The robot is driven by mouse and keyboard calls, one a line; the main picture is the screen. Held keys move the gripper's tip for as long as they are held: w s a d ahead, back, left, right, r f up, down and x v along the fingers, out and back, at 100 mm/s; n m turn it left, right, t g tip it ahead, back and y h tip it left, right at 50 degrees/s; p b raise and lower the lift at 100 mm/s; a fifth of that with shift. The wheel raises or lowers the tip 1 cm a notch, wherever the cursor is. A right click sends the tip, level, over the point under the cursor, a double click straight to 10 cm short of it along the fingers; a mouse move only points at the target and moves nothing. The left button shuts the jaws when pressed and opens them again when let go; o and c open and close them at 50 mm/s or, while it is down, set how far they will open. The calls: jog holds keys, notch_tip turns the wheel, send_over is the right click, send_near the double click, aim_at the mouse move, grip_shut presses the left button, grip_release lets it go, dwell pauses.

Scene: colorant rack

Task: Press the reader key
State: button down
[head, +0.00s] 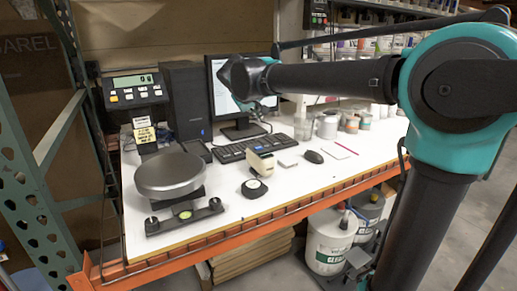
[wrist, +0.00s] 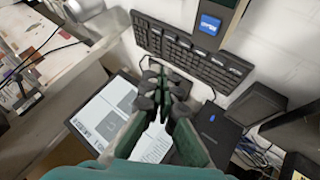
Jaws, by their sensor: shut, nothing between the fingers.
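In the head view, a cream and dark reader-like device (head: 263,165) stands on the white bench in front of the keyboard. In the wrist view, a dark device (wrist: 210,45) beyond the keyboard bears a bright blue square (wrist: 209,24), which looks like its key or small screen; I cannot tell which. My gripper (wrist: 164,88) is shut and empty, apart from this device. In the head view, the end of my arm is high in front of the monitor (head: 228,96), and the fingertips are hard to make out there.
The keyboard (head: 254,147) lies behind the device. A mouse (head: 313,156) lies to its right and a round black puck (head: 254,188) in front. A scale with a round pan (head: 170,174) stands at left, beside the black tower (head: 187,100). Cans (head: 327,127) stand at right.

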aim_at(258, 148)
jog(key=shift+f, duration=0.1)
jog(key=shift+f, duration=4.3)
jog(key=shift+f, duration=0.1)
jog(key=shift+f, duration=0.35)
jog(key=shift+f, duration=0.3)
jog(key=shift+r, duration=0.75)
jog(key=shift+r, duration=2.5)
